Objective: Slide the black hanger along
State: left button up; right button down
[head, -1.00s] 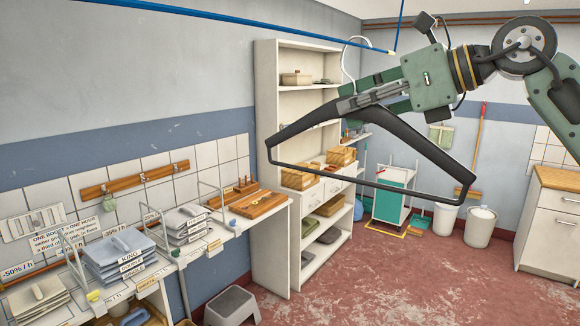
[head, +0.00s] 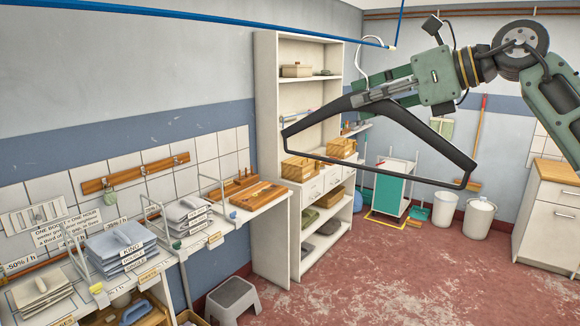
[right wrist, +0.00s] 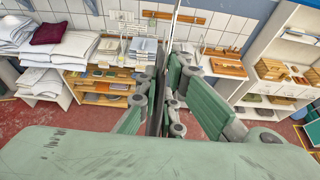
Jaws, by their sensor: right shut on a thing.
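The black hanger (head: 425,138) hangs in mid-air in the head view, with sloping shoulders and a thin lower bar. Its pale hook (head: 361,55) curves up beside the blue rail (head: 270,28), near the rail's end. I cannot tell whether the hook touches the rail. My right gripper (head: 372,97) is shut on the hanger's upper middle, below the hook. In the right wrist view, the fingers (right wrist: 166,95) close around the hanger, which shows as a narrow dark strip. My left gripper is not in view.
A tall white shelf unit (head: 266,150) stands behind the hanger. A counter (head: 225,228) with folded linen runs along the left wall. A grey step stool (head: 232,296) stands on the red floor (head: 390,275). Buckets (head: 479,218) and a cabinet (head: 553,215) are at the right.

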jog(key=shift+w+d, duration=0.1)
jog(key=shift+w, duration=0.1)
dwell(0.3)
jog(key=shift+w+d, duration=0.7)
jog(key=shift+w, duration=0.2)
jog(key=shift+w+d, duration=0.65)
jog(key=shift+w, duration=0.25)
jog(key=c, duration=1.8)
grip_release()
jog(key=shift+d, duration=0.1)
jog(key=v, duration=0.6)
